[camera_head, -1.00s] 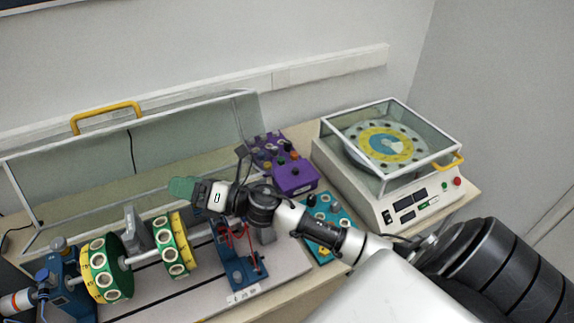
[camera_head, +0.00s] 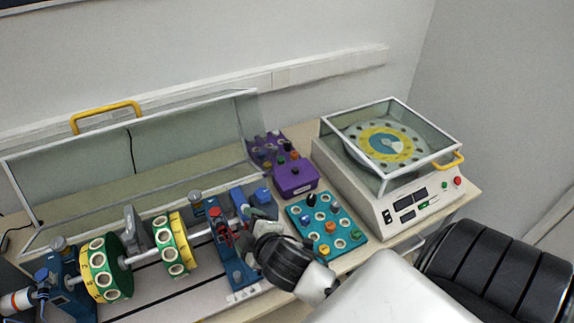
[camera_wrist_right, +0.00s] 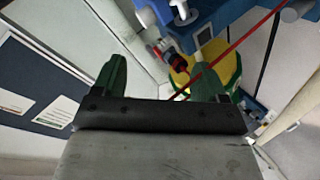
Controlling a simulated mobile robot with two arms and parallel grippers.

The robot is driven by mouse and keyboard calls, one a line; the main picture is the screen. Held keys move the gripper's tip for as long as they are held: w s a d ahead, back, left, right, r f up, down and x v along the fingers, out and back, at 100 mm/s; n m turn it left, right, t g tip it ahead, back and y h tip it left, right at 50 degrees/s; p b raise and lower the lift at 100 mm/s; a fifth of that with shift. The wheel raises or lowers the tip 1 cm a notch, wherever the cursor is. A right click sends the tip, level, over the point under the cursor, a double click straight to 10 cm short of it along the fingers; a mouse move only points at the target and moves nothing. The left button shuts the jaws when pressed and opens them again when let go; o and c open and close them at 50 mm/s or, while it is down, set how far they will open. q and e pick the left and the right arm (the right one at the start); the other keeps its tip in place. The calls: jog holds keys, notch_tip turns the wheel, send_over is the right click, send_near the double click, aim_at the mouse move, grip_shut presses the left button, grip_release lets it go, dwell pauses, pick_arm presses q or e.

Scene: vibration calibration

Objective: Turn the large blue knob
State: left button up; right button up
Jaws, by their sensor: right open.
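A blue knob-like part (camera_head: 263,195) shows at the right end of the shaft rig, beside the blue end stand (camera_head: 232,262); I cannot tell for sure that it is the large blue knob. My right gripper (camera_head: 252,214) is just in front of and below it, over the blue stand, and hides part of the stand. In the right wrist view the two green fingers (camera_wrist_right: 163,64) are spread apart with nothing held between them. Blue rig parts (camera_wrist_right: 228,14) show beyond the fingertips. My left gripper is not in view.
Yellow-green discs (camera_head: 105,268) sit on the shaft at the left. A red cable (camera_wrist_right: 235,48) crosses near my right finger. A teal panel (camera_head: 327,222), a purple box (camera_head: 293,178) and a white turntable machine (camera_head: 425,210) stand to the right. The clear cover (camera_head: 190,135) is raised behind.

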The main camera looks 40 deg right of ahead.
jog(key=s+f+m+g+b, duration=0.1)
jog(key=s+f+m+g, duration=0.2)
jog(key=s+f, duration=0.4)
jog(key=s+a+f+m+g+y+b, duration=0.1)
jog(key=s+f+m+g, duration=0.3)
jog(key=f, duration=0.9)
jog(key=shift+s+a+f+g, duration=0.15)
jog(key=shift+s+f+g, duration=0.15)
jog(key=shift+s+g, duration=1.2)
jog(key=shift+s+f+t, duration=0.1)
jog(key=shift+s+t, duration=0.3)
